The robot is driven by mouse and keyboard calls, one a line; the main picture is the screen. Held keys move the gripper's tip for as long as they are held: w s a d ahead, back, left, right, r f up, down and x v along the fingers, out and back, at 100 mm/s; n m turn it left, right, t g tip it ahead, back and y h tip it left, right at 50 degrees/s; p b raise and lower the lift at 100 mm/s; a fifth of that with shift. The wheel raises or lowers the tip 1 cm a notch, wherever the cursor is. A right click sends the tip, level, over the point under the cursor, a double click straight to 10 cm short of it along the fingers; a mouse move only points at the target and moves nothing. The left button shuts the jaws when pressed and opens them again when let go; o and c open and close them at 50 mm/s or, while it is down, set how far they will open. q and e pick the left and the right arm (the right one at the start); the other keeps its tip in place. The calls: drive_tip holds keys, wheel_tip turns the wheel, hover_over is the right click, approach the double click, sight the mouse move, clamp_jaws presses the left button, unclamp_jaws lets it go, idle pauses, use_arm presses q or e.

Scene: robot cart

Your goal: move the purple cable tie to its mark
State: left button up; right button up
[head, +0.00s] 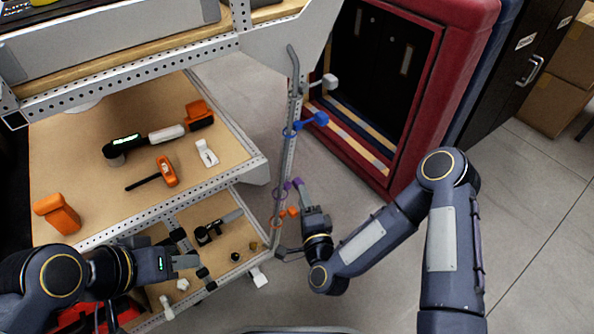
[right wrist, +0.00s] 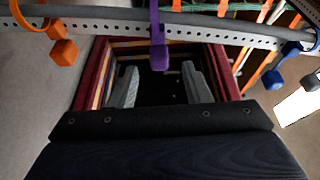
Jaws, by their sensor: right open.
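The purple cable tie (head: 297,184) is looped around a grey cable on the upright perforated post (head: 291,150). In the right wrist view the purple tie (right wrist: 158,50) hangs with its head in line with the gap between my right fingers. My right gripper (head: 307,205) is open beside the post, just below the purple tie; its two fingers also show in the right wrist view (right wrist: 160,85). I see no contact with the tie. My left gripper (head: 187,262) is at the lower shelf's edge, its jaw gap unclear. I cannot make out the mark.
An orange tie (head: 292,212) is below the purple one; a blue tie (head: 312,121) and a white tie (head: 328,81) are above. Tools lie on the wooden shelf (head: 80,160) at left. A red padded frame (head: 420,130) stands behind. Floor to the right is clear.

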sight(297, 179)
drive_tip(key=shift+m+h, duration=0.3)
drive_tip(key=b+x, duration=0.1)
drive_tip(key=x, duration=0.6)
drive_tip(key=shift+w+a, duration=0.15)
drive_tip(key=shift+w, duration=0.15)
drive_tip(key=shift+c, duration=0.3)
clamp_jaws()
